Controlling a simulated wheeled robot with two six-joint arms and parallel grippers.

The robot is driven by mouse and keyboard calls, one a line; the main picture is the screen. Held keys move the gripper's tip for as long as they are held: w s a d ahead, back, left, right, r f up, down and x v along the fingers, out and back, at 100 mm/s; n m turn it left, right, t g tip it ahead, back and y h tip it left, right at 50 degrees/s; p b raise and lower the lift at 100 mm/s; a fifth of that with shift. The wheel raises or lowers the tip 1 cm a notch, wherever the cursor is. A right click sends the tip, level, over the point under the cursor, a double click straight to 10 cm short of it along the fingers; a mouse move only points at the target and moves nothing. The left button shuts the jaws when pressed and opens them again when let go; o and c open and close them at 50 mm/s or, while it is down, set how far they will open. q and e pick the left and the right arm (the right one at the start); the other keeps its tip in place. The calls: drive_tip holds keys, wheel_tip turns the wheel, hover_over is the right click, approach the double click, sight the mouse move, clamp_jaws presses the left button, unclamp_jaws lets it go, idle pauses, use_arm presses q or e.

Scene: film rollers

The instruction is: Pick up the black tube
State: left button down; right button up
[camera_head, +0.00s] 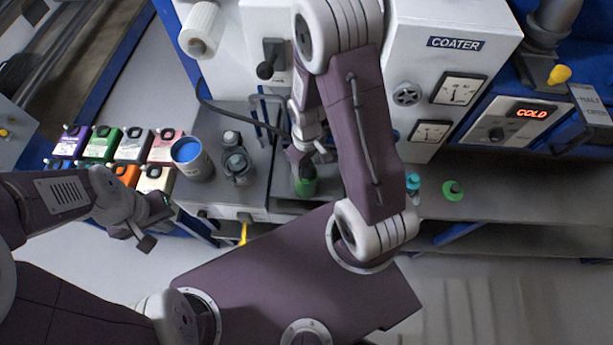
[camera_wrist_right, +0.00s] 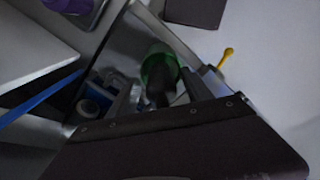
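I cannot single out the black tube with certainty. Dark grey canisters (camera_head: 237,166) stand beside a blue-topped can (camera_head: 192,158) on the grey bench in the head view. A green container (camera_head: 305,186) stands under my right gripper (camera_head: 312,160), which points down over the bench. The right wrist view shows a green cylinder (camera_wrist_right: 158,68) with a dark part below it; whether the fingers touch it is unclear. My left gripper (camera_head: 150,222) is at the lower left, off the bench's front edge, with nothing visible in it.
The white coater machine (camera_head: 455,44) stands behind the bench. Several coloured boxes (camera_head: 100,145) are at the left. A teal-capped bottle (camera_head: 413,182) and a green cap (camera_head: 453,190) are on the right shelf, which is largely clear. A yellow hook (camera_head: 243,233) hangs at the front.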

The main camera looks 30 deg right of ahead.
drive_tip(key=shift+a, duration=0.1)
clamp_jaws()
drive_tip(key=shift+r, duration=0.55)
wheel_tip(320, 180, up, 9)
drive_tip(key=shift+s+r, duration=0.1)
wheel_tip(320, 180, up, 15)
drive_tip(key=p, duration=1.4)
